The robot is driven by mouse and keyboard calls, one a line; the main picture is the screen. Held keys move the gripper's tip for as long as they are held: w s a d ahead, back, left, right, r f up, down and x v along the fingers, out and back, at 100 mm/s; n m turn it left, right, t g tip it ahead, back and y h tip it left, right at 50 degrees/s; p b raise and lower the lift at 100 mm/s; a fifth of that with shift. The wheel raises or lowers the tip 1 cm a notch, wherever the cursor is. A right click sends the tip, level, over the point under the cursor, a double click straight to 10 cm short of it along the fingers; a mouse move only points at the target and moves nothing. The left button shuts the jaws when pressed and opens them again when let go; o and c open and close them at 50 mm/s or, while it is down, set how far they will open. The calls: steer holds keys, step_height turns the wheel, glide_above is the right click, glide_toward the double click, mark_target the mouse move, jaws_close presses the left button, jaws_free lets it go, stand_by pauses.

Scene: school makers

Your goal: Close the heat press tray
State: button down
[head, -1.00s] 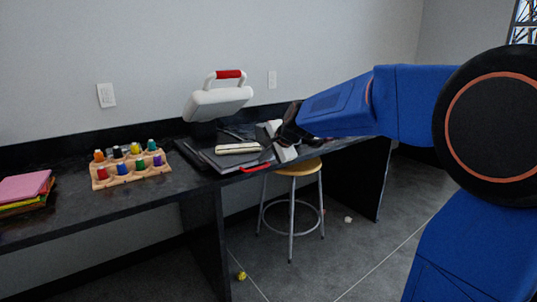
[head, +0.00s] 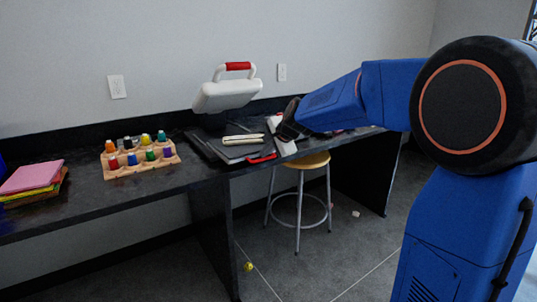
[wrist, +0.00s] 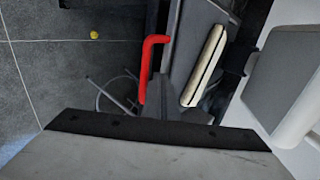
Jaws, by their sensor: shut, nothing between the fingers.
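The heat press stands on the dark bench, its white upper part (head: 226,96) raised and topped by a red handle. Its dark grey tray (head: 232,153) sticks out toward the bench's front edge. A cream, flat item (head: 243,140) lies on the tray; it also shows in the wrist view (wrist: 203,66). The tray's red handle (head: 262,158) is at its front; the wrist view shows it (wrist: 149,68) close beside my fingers. My gripper (head: 284,145) is shut and empty, just right of the handle. I cannot tell whether they touch.
A wooden holder (head: 140,164) with several coloured bottles sits on the bench left of the press. Stacked coloured sheets (head: 32,177) lie further left. A stool (head: 300,192) stands under the bench. A small yellow object (head: 249,267) lies on the floor.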

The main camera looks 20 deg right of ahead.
mark_target(247, 137)
steer(key=w+a, duration=0.1)
steer(key=w, duration=0.3)
steer(key=w+a, duration=0.2)
steer(key=w, duration=0.3)
steer(key=w+a, duration=0.1)
steer(key=w, duration=0.3)
steer(key=shift+w+a+f, duration=0.1)
steer(key=shift+w+a, duration=0.15)
steer(key=shift+w, duration=0.15)
steer(key=shift+w+r, duration=0.1)
steer(key=shift+r, duration=0.2)
